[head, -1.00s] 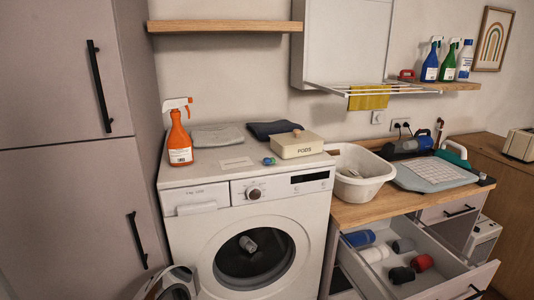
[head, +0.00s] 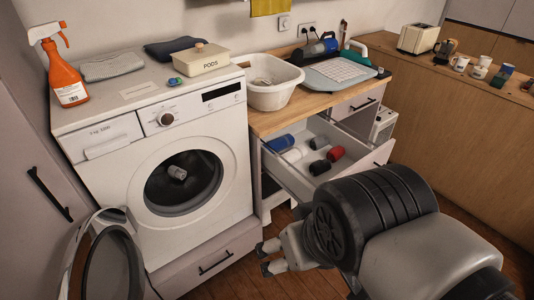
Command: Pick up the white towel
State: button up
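A small rolled white bundle (head: 295,154), which looks like the white towel, lies in the open drawer (head: 291,180) under the wooden counter. It sits beside a blue roll (head: 281,143), with a grey roll (head: 318,142), a black roll (head: 320,167) and a red roll (head: 335,153) to its right. My gripper (head: 263,258) is low in front of the cabinet, below the drawer. Its two fingers point left, stand apart and hold nothing visible. A pale grey item (head: 177,172) lies inside the washing machine drum.
The washing machine (head: 150,125) stands left of the drawer with its round door (head: 104,262) swung open. A white basin (head: 270,97) with pale contents stands on the counter. An orange spray bottle (head: 62,70) is on the washer. My arm covers the floor at right.

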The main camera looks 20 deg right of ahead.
aim_at(296, 155)
jog(key=i+l+z, duration=0.25)
jog(key=i, duration=0.35)
jog(key=i+z, duration=0.25)
jog(key=i, duration=0.35)
jog(key=i+j, duration=0.35)
